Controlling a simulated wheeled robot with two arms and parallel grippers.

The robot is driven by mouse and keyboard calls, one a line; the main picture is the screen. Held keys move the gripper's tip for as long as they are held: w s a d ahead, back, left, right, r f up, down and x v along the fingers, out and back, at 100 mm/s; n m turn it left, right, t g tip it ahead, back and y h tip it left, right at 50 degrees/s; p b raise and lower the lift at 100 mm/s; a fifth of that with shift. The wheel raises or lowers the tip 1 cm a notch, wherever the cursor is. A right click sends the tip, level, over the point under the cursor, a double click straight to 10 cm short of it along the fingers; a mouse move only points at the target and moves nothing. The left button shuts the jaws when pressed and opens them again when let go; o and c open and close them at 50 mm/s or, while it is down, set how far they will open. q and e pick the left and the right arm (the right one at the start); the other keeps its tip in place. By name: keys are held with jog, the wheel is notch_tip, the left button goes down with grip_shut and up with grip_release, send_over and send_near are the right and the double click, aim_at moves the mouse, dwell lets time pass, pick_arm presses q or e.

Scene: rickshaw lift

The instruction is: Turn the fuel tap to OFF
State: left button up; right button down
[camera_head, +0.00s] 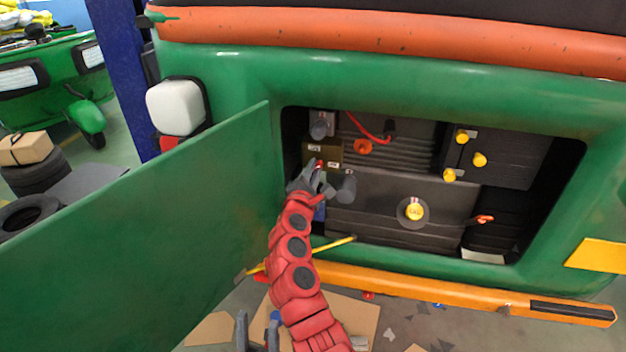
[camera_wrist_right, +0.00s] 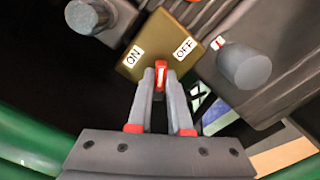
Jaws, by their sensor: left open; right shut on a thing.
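The fuel tap is a small red lever with a white stripe (camera_wrist_right: 161,75), on a brown-gold plate (camera_wrist_right: 155,45) inside the engine bay. The plate has an ON label (camera_wrist_right: 133,57) on the left and an OFF label (camera_wrist_right: 185,48) on the right in the right wrist view. The lever sits between the labels, and I cannot tell which it is set to. My right gripper (camera_wrist_right: 161,85) is shut on the lever; in the head view it (camera_head: 317,176) hides part of the tap. My left gripper (camera_head: 257,330) is open and empty, low in the head view, apart from the tap.
The open green door panel (camera_head: 140,230) stands left of the bay. Grey cylindrical knobs (camera_wrist_right: 244,68) flank the plate closely. A yellow-capped knob (camera_head: 414,211) and a red cable (camera_head: 365,128) lie further right. An orange bumper (camera_head: 430,288) runs below the opening.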

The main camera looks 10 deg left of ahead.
jog(key=shift+f+m+b, duration=0.15)
jog(key=shift+m+b, duration=1.65)
jog(key=shift+b, duration=0.35)
jog(key=shift+f+m+b, duration=0.1)
jog(key=shift+m+b, duration=1.7)
jog(key=shift+b, duration=0.35)
jog(key=shift+d+r, duration=0.1)
jog(key=c, duration=0.9)
grip_release()
jog(key=shift+o, duration=0.3)
jog(key=shift+w, duration=0.1)
jog(key=shift+f, duration=0.2)
